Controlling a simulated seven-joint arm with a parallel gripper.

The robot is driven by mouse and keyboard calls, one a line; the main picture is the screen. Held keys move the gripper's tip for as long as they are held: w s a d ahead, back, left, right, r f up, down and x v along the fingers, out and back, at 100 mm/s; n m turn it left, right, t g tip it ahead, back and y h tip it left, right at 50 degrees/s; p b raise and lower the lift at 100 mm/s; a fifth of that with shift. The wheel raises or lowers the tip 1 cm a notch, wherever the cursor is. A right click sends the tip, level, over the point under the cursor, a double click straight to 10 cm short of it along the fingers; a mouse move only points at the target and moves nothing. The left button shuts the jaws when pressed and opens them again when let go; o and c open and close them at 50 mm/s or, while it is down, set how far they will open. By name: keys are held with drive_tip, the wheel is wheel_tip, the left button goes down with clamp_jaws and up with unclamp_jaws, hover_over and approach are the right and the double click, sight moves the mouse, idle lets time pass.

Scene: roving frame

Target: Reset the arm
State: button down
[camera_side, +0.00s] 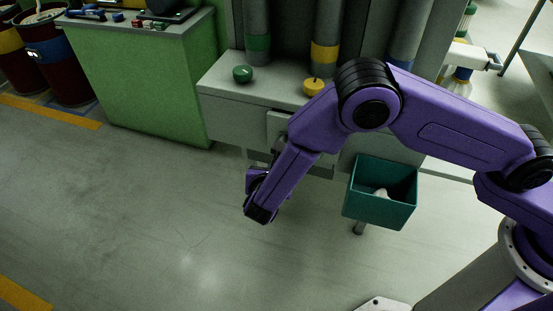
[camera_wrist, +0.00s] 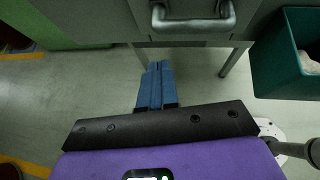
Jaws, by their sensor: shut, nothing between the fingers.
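My gripper shows in the wrist view (camera_wrist: 158,66) as two blue fingers lying side by side, shut with nothing between them. It hangs over the floor in front of a grey cabinet (camera_side: 230,113), its tips just below a metal handle (camera_wrist: 195,24) in the picture. I cannot tell the gap between the fingertips and the handle. In the side view my purple arm is bent, with the wrist low and in front of the cabinet; the fingers there are mostly hidden behind the wrist.
A teal bin (camera_side: 375,208) with a white item (camera_side: 381,193) inside stands close right of my forearm. A green knob (camera_side: 243,73) and a yellow knob (camera_side: 313,86) sit on the cabinet top. A green bench (camera_side: 145,95) stands at left. The floor at front left is clear.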

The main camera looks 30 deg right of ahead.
drive_tip(key=v, duration=0.7)
drive_tip(key=s+d+r+m+g, duration=0.2)
drive_tip(key=d+r+m+g, duration=0.1)
drive_tip(key=d+r+m, duration=0.4)
drive_tip(key=s+d+r+m+g+y, duration=0.3)
drive_tip(key=s+d+r+m, duration=0.1)
drive_tip(key=s+d, duration=0.6)
drive_tip(key=s+d+r+m+g+y, duration=0.3)
drive_tip(key=s+d+r+m, duration=0.1)
drive_tip(key=s+d, duration=0.7)
drive_tip(key=shift+d+m+y, duration=0.4)
drive_tip(key=shift+d+m, duration=0.4)
